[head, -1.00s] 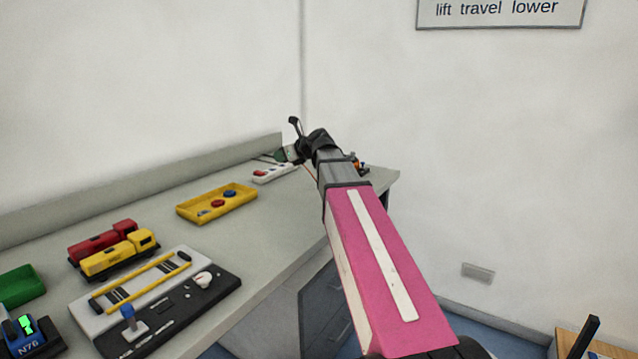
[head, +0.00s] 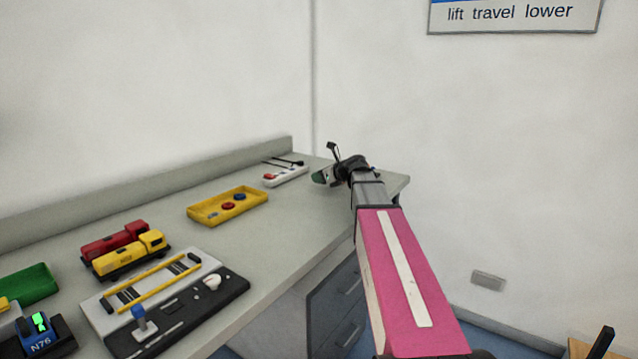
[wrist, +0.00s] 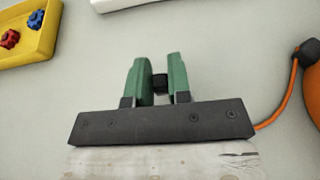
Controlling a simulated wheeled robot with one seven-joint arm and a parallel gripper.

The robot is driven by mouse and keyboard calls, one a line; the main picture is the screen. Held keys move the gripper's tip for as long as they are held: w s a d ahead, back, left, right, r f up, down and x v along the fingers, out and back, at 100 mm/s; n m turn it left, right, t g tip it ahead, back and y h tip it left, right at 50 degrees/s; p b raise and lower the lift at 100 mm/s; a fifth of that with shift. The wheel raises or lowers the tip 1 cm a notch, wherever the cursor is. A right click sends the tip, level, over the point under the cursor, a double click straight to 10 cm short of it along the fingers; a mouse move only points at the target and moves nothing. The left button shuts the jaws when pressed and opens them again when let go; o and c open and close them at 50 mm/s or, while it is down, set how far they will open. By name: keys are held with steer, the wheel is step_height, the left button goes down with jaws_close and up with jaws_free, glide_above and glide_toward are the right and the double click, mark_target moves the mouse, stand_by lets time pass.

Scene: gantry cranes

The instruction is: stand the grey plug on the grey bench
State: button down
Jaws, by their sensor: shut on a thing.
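My gripper (wrist: 160,75) has green fingers, shut on a small dark grey thing (wrist: 160,83), which looks like the plug. Most of it is hidden between the fingers. In the head view my gripper (head: 320,178) is over the far right end of the grey bench (head: 310,215), just right of the white power strip (head: 286,176). The plug cannot be made out in that view. The bench top shows as a plain grey surface below the fingers in the wrist view (wrist: 220,50). I cannot tell how high the plug is above it.
A yellow tray (head: 228,207) with red and blue knobs lies left of the power strip. An orange thing (wrist: 308,80) with a cord is right of my gripper. Red and yellow toy locomotives (head: 125,250) and a control panel (head: 170,300) are nearer.

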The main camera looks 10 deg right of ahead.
steer(key=shift+f, duration=1)
steer(key=shift+f, duration=0.1)
steer(key=c, duration=1.1)
jaws_free()
steer(key=shift+o, duration=0.2)
steer(key=shift+r, duration=0.2)
steer(key=v, duration=1.2)
